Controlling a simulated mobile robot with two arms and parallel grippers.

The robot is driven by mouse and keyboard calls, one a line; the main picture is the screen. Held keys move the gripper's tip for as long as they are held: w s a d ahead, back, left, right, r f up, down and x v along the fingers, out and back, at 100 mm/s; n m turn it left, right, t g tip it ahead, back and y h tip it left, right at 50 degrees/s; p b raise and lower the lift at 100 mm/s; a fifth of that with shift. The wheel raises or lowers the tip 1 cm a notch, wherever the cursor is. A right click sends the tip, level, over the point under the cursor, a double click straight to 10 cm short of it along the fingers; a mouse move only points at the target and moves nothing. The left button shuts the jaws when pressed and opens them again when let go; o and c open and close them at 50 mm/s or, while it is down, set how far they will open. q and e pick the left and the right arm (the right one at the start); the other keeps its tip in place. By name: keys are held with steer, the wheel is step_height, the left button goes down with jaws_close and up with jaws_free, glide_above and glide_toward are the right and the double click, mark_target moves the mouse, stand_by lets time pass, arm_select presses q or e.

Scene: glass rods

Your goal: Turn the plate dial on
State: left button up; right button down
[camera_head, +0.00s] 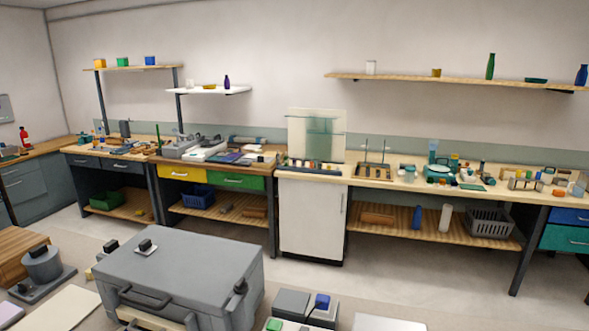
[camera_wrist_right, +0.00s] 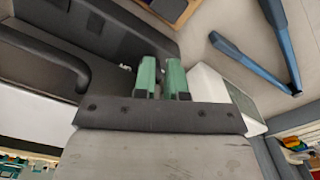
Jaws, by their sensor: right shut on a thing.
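In the right wrist view my right gripper (camera_wrist_right: 160,80) shows its two green fingertips close together, with a narrow gap between them. They are shut at a dark grey housing (camera_wrist_right: 105,70) that has a small white mark (camera_wrist_right: 125,67) just left of the tips. The plate dial between the tips is mostly hidden, and its setting cannot be read. Neither gripper shows in the head view. There, a small light plate with a black knob (camera_head: 146,245) sits on a big grey box (camera_head: 200,262); I cannot tell whether this is the dial.

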steer(key=r+p, duration=0.4)
steer(key=r, duration=0.1)
steer(key=shift+s+a+p, duration=0.15)
steer(key=shift+s+p, duration=0.2)
steer(key=shift+p, duration=0.05)
steer(key=shift+w, duration=0.15)
